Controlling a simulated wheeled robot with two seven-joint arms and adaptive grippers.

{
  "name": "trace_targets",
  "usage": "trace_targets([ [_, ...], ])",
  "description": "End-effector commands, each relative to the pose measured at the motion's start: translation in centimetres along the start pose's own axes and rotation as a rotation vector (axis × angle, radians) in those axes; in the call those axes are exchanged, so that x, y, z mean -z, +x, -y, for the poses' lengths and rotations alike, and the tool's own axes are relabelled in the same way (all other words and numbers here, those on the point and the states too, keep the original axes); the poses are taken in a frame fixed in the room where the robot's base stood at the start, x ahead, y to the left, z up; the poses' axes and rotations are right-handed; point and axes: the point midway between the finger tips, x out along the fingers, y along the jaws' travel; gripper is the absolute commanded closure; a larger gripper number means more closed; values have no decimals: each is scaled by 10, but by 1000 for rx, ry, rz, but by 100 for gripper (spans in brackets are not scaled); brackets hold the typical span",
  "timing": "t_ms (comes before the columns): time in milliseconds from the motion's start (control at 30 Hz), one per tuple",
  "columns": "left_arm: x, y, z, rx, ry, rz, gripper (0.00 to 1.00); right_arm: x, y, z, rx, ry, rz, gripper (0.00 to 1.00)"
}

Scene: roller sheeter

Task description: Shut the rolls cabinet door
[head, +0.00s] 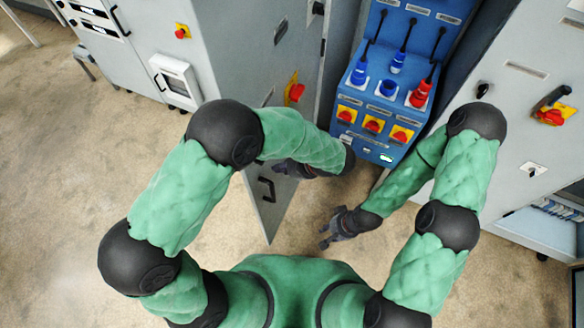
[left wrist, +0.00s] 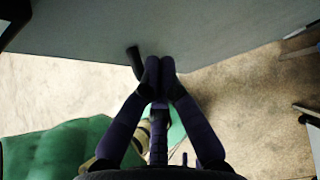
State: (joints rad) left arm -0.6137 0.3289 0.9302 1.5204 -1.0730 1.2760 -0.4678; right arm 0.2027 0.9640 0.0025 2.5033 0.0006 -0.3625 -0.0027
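A grey cabinet door (head: 280,205) with a black handle (head: 267,188) stands out from the cabinet face, swung open toward me; I take it for the rolls cabinet door. My left gripper (head: 283,168) is at the door's upper part, partly hidden behind my forearm. In the left wrist view the left fingers (left wrist: 159,66) are together with nothing visible between them. Their tips are close to the grey panel (left wrist: 220,35), just right of its black handle (left wrist: 135,62); contact cannot be told. My right gripper (head: 326,230) hangs right of the door, its fingers apart and empty.
A blue socket panel (head: 372,105) with plugs and red-yellow switches is behind my arms. Grey cabinets (head: 130,50) stand at the left, and another (head: 510,110) at the right. The beige floor (head: 60,180) is clear at the left.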

Motion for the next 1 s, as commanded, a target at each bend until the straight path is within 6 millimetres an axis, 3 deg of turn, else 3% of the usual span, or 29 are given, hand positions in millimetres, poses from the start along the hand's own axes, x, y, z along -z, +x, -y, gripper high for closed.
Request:
trace_targets([
  [200,-14,14,-1,-2,2,0,100,0,0,0,0,0,0,70],
  [767,-20,20,-1,5,7,0,100,0,0,0,0,0,0,70],
  [1000,-46,46,-3,48,51,1,100,0,4,-2,0,0,0,70],
])
